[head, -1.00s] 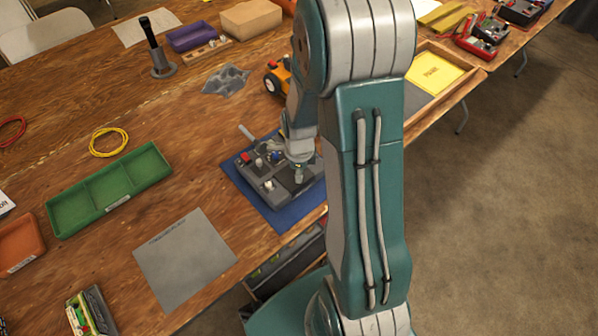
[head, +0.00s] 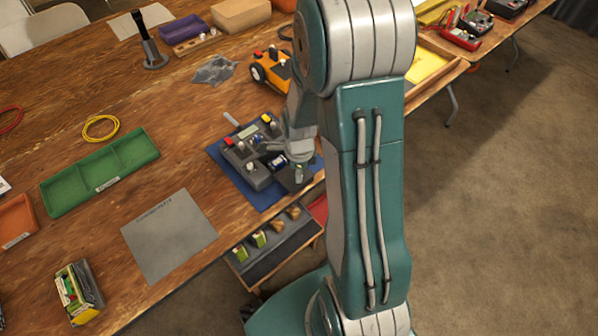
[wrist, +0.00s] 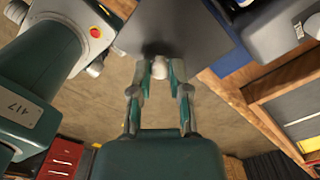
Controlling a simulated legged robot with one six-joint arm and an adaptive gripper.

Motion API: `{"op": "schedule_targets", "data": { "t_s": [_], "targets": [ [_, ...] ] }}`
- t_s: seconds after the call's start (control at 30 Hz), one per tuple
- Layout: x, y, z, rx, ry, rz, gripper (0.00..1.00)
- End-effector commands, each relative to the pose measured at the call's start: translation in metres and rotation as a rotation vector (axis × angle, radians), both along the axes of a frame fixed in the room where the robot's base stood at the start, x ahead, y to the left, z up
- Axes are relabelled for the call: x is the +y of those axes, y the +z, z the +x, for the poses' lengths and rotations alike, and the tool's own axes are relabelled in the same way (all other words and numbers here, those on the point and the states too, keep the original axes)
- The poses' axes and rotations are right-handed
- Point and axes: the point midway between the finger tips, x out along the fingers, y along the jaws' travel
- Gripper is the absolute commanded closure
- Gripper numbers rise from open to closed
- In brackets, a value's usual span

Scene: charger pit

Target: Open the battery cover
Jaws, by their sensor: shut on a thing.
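The grey control box (head: 240,150) lies on a blue mat (head: 262,201), with coloured buttons and knobs on top. A blue-and-white cell (head: 277,160) shows in an open compartment at its right. The dark battery cover (head: 291,182) is tilted at the near right end of the box, and also shows as a dark grey plate in the wrist view (wrist: 175,25). My gripper (wrist: 159,70) is shut on the pale knob (wrist: 158,72) of this cover. In the head view my arm partly hides the box's right side, and I cannot tell whether the cover still touches it.
A tray with several cells (head: 262,262) sits below the table's front edge. A green divided tray (head: 100,172) and a grey sheet (head: 170,236) lie to the left. An orange wheeled toy (head: 273,70) stands behind. Bare table lies between them.

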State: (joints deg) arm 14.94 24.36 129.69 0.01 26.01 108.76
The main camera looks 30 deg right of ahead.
Motion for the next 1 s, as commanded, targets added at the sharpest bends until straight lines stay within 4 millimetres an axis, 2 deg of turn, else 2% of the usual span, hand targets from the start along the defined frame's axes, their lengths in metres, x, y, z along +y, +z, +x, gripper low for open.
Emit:
{"op": "schedule_targets", "data": {
  "t_s": [0.23,0.27,0.3,0.33,0.77,0.87,1.0],
  "targets": [
    [0.000,0.000,0.000,-0.001,-0.001,-0.001,1.00],
    [0.000,0.000,0.000,-0.001,-0.001,-0.001,0.63],
    [0.000,0.000,0.000,-0.001,0.000,-0.001,0.45],
    [0.000,0.000,0.000,-0.001,0.000,-0.001,0.42],
    [0.000,0.005,0.001,-0.003,0.000,-0.001,0.42],
    [-0.001,0.017,0.002,-0.006,-0.001,-0.002,0.42],
    [-0.001,0.045,0.002,-0.008,-0.001,-0.002,0.42]
  ]
}}
